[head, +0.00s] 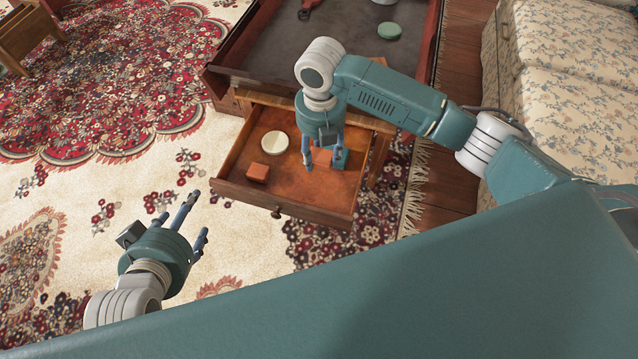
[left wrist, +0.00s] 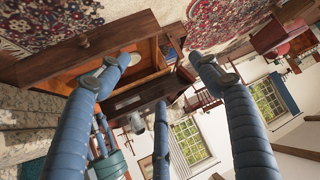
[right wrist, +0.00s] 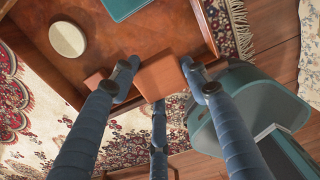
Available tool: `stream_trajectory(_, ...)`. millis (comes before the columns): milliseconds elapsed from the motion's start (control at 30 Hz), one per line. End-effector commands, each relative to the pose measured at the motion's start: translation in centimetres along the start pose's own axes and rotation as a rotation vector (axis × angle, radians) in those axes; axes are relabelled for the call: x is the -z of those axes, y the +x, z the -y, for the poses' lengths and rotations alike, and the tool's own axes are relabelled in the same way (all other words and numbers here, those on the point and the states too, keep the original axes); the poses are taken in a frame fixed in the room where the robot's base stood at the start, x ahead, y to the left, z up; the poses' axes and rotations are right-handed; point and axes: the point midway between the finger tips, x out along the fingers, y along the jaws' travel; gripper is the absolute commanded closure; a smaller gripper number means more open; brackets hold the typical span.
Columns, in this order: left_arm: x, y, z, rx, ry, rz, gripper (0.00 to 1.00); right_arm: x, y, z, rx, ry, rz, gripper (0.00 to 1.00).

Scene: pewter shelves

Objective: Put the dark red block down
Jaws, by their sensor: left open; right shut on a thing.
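The dark red block (right wrist: 165,76), reddish-brown in this light, is between the fingertips of my right gripper (right wrist: 160,72). In the head view my right gripper (head: 322,160) points down into the open wooden drawer (head: 303,204), and the block (head: 322,157) shows partly behind its fingers. I cannot tell whether the block touches the drawer floor. My left gripper (head: 183,215) is open and empty above the rug, left of the drawer and nearer to me. In the left wrist view its fingers are apart, with the drawer (left wrist: 90,48) beyond.
The drawer also holds an orange-red block (head: 257,172), a round cream disc (head: 275,143) and a teal block (head: 341,158). Above it, a tabletop (head: 345,45) carries a green disc (head: 389,31). A floral sofa (head: 570,60) stands at right. The drawer's front middle floor is clear.

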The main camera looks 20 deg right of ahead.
Motion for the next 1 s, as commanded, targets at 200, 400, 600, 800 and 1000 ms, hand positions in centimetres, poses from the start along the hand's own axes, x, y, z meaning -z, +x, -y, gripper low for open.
stream_trajectory(200,5.7,0.4,-0.8,-0.015,0.002,-0.239,0.36,0.1,3.3,0.0,0.001,0.0,-0.002,0.79)
stream_trajectory(400,10.9,-0.8,-1.4,-0.028,0.002,-0.464,0.36,0.1,6.0,0.1,0.002,0.0,-0.002,0.79)
stream_trajectory(600,15.7,-3.2,-2.0,-0.043,-0.001,-0.695,0.36,0.1,8.6,0.1,0.002,0.0,-0.001,0.79)
stream_trajectory(800,19.3,-6.6,-2.5,-0.056,-0.007,-0.912,0.36,0.1,10.9,0.0,0.002,0.0,-0.002,0.79)
stream_trajectory(1000,21.0,-8.7,-2.7,-0.063,-0.011,-1.024,0.36,0.1,11.8,0.0,0.0,-0.001,0.0,0.79)
